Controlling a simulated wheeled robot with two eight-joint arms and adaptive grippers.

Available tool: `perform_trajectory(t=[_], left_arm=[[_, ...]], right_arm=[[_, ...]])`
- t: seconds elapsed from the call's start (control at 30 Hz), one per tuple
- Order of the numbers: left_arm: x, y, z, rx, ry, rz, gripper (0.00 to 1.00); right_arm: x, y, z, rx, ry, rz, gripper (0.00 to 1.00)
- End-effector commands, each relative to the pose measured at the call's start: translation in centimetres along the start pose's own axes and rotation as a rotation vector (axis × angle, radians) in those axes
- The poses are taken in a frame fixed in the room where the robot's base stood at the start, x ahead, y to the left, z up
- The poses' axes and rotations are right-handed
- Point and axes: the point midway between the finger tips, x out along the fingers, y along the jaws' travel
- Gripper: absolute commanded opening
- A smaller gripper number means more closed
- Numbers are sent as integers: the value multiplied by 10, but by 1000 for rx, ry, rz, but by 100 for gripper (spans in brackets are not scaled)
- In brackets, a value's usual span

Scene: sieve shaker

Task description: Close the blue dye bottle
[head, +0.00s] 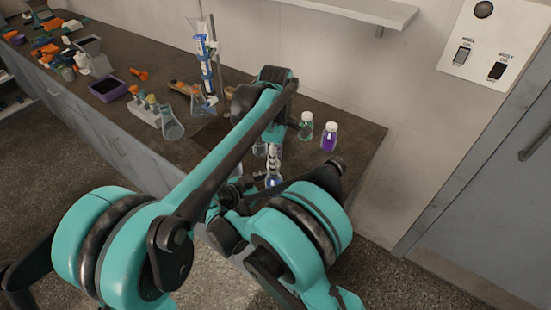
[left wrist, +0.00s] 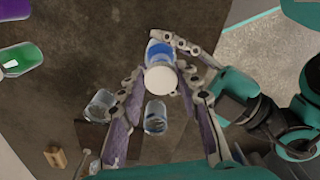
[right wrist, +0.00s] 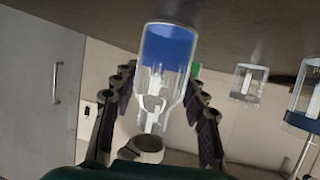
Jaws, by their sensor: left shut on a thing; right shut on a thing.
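The blue dye bottle (head: 273,181) is clear glass with blue liquid at its base, near the counter's front edge. It also shows in the left wrist view (left wrist: 159,52) and, picture upside down, in the right wrist view (right wrist: 168,55). My right gripper (right wrist: 161,80) has its fingers on both sides of the bottle. My left gripper (head: 273,155) points down over the bottle, its fingers on both sides of the white cap (left wrist: 160,79). The cap also shows at the neck end in the right wrist view (right wrist: 148,146).
A green bottle (head: 305,126) and a purple bottle (head: 329,137) stand behind to the right. Two clear glass vessels (left wrist: 101,105) (left wrist: 155,117) stand close to the grippers. A flask (head: 172,125), a stand with a blue column (head: 206,62) and a purple tray (head: 108,93) are farther left.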

Motion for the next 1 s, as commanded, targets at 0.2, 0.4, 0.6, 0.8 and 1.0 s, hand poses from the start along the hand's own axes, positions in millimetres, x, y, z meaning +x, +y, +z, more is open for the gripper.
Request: perform_trajectory(t=[0.2,0.4,0.6,0.8,1.0], left_arm=[[11,0,0,0,0,0,20],[17,0,0,0,0,0,20],[17,0,0,0,0,0,20],[17,0,0,0,0,0,20],[20,0,0,0,0,0,20]], right_arm=[[0,0,0,0,-1,0,0],[0,0,0,0,-1,0,0],[0,0,0,0,-1,0,0],[0,0,0,0,-1,0,0],[0,0,0,0,-1,0,0]])
